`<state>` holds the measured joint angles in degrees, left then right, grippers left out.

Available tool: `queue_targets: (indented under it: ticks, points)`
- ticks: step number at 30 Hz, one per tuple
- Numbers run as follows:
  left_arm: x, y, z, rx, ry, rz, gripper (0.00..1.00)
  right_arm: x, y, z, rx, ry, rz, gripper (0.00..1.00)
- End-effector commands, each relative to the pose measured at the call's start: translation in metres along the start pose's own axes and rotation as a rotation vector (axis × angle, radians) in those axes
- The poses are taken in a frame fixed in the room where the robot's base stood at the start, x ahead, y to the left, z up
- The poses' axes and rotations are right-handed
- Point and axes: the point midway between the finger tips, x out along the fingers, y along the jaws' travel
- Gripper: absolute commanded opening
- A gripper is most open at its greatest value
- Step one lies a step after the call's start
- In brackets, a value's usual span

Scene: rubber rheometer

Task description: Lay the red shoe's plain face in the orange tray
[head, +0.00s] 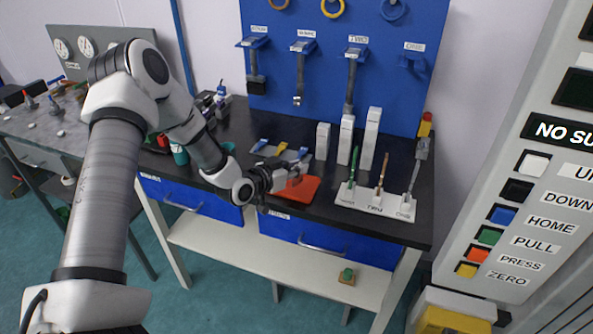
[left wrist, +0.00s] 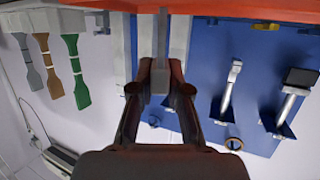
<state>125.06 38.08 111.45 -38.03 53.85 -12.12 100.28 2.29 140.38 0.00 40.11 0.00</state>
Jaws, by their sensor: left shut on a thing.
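The orange tray (head: 300,189) lies flat on the black bench, just right of my left gripper (head: 280,178). In the left wrist view its orange surface (left wrist: 225,8) fills the top edge. My left gripper, also in the left wrist view (left wrist: 160,85), is shut on a thin grey piece (left wrist: 162,45), low and close to the tray. I take this piece to be the red shoe, but I see no red on it and cannot tell which face is plain. I cannot tell whether it touches the tray. My right gripper is not in view.
Behind the tray lie pieces with blue and yellow parts (head: 281,148). White blocks (head: 347,140) stand to the right, near a white rack (head: 376,201) with green, brown and grey specimens. A blue board (head: 330,80) with hanging tools stands behind. A button panel (head: 530,170) is at far right.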

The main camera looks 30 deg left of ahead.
Motion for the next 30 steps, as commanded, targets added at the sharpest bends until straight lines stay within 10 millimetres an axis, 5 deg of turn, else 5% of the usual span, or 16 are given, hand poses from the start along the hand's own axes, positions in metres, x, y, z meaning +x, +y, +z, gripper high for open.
queue_targets:
  ticks: [11,12,14,24,30]
  points:
    - [0.004,0.0,0.012,0.001,0.002,-0.001,0.0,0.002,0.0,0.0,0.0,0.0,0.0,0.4]
    - [0.003,0.0,0.011,0.001,0.002,-0.001,0.26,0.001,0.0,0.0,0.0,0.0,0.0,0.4]
    - [0.003,0.0,0.011,0.001,0.002,-0.001,0.41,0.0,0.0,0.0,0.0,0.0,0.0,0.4]
    - [0.001,-0.001,0.008,0.0,0.002,-0.001,0.41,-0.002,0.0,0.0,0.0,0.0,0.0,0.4]
    - [-0.033,-0.002,0.007,-0.008,0.004,-0.004,0.41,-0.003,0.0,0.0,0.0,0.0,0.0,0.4]
